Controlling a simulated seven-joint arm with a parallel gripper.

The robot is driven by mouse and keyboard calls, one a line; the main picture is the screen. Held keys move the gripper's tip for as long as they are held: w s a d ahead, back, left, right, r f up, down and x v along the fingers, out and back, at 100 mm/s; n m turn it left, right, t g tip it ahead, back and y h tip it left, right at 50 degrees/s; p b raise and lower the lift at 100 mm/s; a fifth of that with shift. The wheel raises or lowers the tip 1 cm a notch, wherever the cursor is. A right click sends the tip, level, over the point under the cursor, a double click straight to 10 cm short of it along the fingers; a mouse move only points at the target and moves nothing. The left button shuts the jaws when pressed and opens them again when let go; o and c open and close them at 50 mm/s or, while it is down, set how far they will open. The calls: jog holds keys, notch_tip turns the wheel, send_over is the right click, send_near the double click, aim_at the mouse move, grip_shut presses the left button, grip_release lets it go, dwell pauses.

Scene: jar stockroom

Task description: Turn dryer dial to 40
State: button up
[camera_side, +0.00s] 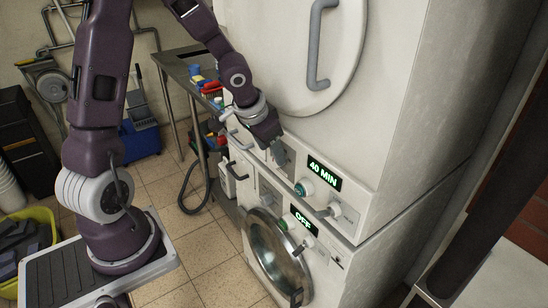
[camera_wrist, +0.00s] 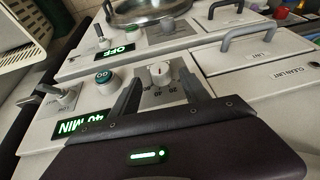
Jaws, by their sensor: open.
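The dryer dial (camera_wrist: 160,72) is a pale round knob on the upper control panel, with a ring of printed numbers around it in the wrist view. The dryer display (camera_side: 324,172) reads 40 MIN in green; it also shows in the wrist view (camera_wrist: 83,124). My gripper (camera_side: 279,153) is at the upper panel, left of the display. In the wrist view, my gripper (camera_wrist: 161,78) is open, with one dark finger on each side of the dial and a visible gap to it. The dial is hidden behind my gripper in the side view.
A green GO button (camera_side: 304,187) sits between dial and display. A lower display (camera_side: 303,219) reads OFF above a round glass door (camera_side: 277,254). A lint drawer with a grey handle (camera_wrist: 254,37) is beside the dial. A metal side table (camera_side: 178,62) stands behind.

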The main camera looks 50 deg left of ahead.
aim_at(274, 161)
jog(key=x, duration=0.4)
grip_shut()
jog(key=shift+s+d+f+y, duration=0.15)
jog(key=shift+d+y, duration=0.05)
jog(key=shift+y, duration=0.1)
jog(key=shift+m+y, duration=0.3)
jog(key=shift+y, duration=0.7)
grip_release()
